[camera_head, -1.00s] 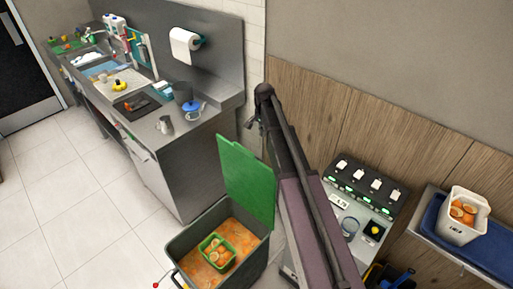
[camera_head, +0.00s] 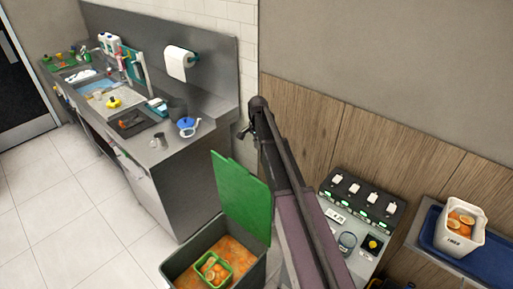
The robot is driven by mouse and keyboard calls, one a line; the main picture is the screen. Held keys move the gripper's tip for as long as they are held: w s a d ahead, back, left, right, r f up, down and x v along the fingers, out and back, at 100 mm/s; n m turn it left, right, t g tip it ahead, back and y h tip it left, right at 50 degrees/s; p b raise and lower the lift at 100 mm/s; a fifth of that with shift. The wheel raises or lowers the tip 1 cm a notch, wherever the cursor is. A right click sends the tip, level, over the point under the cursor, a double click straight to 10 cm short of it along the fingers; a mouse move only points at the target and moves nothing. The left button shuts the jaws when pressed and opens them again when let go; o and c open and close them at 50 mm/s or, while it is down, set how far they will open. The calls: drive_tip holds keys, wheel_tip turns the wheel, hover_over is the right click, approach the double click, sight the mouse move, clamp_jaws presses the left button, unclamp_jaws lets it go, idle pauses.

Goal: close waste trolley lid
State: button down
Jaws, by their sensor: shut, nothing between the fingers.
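The grey waste trolley (camera_head: 179,262) stands at the bottom centre, its lower part cut off by the frame. Its green lid (camera_head: 242,200) stands up at the trolley's back edge, so the trolley is open. Orange waste fills it, with a small green basket (camera_head: 228,275) of orange pieces inside. My dark arm rises from the bottom, right of the lid. At its far end a small part of my gripper (camera_head: 243,132) shows above the lid's top edge, shut and empty. The arm hides most of it. I see clear space between it and the lid in the picture, but depth is unclear.
A steel counter (camera_head: 180,150) with a sink and utensils runs along the left. A machine with lit switches (camera_head: 362,200) stands right of my arm. A white bin of oranges (camera_head: 458,228) sits on a blue tray (camera_head: 490,262). Tiled floor (camera_head: 60,210) is free at left.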

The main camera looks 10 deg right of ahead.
drive_tip(key=s+a+f+b, duration=0.2)
drive_tip(key=a+f+b, duration=0.1)
drive_tip(key=f+b, duration=0.6)
drive_tip(key=shift+s+a+f, duration=0.15)
drive_tip(key=shift+f, duration=0.3)
idle(0.4)
drive_tip(key=shift+s, duration=0.2)
idle(0.3)
